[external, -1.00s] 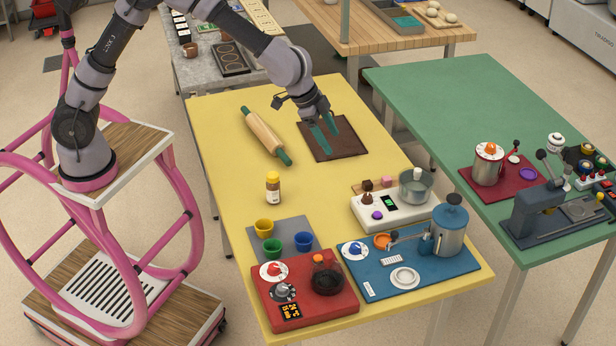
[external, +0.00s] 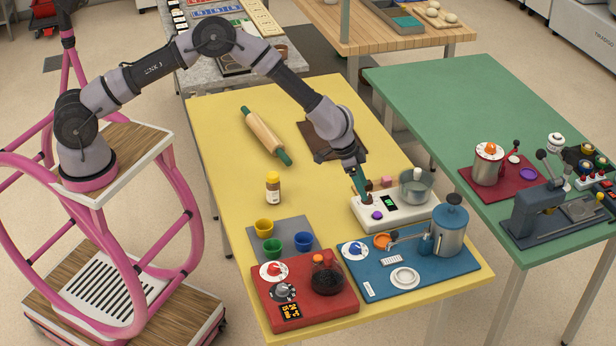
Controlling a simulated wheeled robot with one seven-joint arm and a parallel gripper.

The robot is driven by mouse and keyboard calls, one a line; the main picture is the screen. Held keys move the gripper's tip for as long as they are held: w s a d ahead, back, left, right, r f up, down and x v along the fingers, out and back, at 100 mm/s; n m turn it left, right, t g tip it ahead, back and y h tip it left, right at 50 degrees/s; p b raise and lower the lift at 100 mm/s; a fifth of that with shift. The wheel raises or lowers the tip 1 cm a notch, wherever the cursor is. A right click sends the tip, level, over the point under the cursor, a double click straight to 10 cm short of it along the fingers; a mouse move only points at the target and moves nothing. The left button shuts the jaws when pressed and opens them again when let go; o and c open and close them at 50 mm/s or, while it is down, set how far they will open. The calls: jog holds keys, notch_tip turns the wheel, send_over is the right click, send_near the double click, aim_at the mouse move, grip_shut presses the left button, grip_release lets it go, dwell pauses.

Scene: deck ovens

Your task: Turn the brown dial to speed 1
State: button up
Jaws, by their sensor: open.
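The brown dial (external: 367,198) is on top of the white appliance (external: 410,213), on its left part, beside a green-lit display (external: 389,203). My gripper (external: 362,190) points down at the dial, with its teal fingers just at it. The fingers are open and partly hide the dial. Whether they touch it, and where the dial points, is too small to tell.
A metal pot (external: 416,187) stands on the appliance's right side. A purple knob (external: 377,215) is near the front, and a pink block (external: 386,182) behind. A blue board (external: 420,272) and a red machine (external: 300,300) lie in front.

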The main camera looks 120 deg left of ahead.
jog(key=shift+x, duration=1.35)
grip_shut()
jog(key=shift+m, duration=0.3)
jog(key=shift+a+m+h, duration=0.15)
jog(key=shift+m+h, duration=0.45)
jog(key=shift+m, duration=0.6)
jog(key=shift+a+m+h, duration=0.1)
jog(key=shift+m+h, duration=0.9)
jog(key=shift+m, duration=1.4)
